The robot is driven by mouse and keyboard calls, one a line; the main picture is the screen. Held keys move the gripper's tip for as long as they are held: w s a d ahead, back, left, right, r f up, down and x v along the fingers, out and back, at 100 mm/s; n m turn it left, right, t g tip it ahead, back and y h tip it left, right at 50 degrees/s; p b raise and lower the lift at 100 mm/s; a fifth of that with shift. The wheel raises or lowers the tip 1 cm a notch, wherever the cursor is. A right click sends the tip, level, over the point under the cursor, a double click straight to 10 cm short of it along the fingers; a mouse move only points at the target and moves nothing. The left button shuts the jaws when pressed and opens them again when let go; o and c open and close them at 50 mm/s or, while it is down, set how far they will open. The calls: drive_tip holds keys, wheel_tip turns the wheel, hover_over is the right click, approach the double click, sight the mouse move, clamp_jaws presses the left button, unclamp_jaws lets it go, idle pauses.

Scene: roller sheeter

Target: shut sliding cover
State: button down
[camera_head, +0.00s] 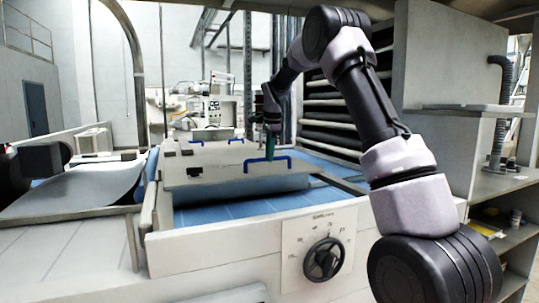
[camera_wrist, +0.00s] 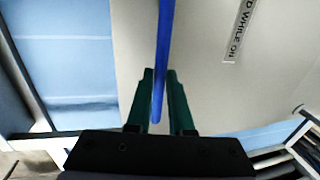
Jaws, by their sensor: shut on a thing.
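The sliding cover (camera_head: 225,168) is a pale panel over the blue bed of the machine, with two blue handles. My gripper (camera_head: 269,152) is at the right-hand blue handle (camera_head: 258,166) on the cover's front part. In the wrist view the two green fingers of my gripper (camera_wrist: 160,95) stand on either side of the blue handle bar (camera_wrist: 164,50), shut on it. The pale cover surface (camera_wrist: 205,85) lies behind the fingers. The other blue handle (camera_head: 236,141) is farther back and free.
Blue bed (camera_head: 215,212) shows in front of the cover, and more lies beyond it to the right. A dial (camera_head: 324,259) is on the white front panel. A curved metal sheet (camera_head: 75,188) stands at the left. Shelves (camera_head: 505,190) stand at the right.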

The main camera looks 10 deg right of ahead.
idle(0.3)
drive_tip(key=s+d, duration=0.3)
drive_tip(key=s, duration=1.1)
drive_tip(key=s+d, duration=0.2)
drive_tip(key=s, duration=1.2)
drive_tip(key=shift+s+d, duration=0.4)
drive_tip(key=c, duration=0.8)
unclamp_jaws()
drive_tip(key=shift+s, duration=0.15)
wheel_tip(320, 180, up, 11)
drive_tip(key=s, duration=0.2)
drive_tip(key=shift+d+f, duration=0.2)
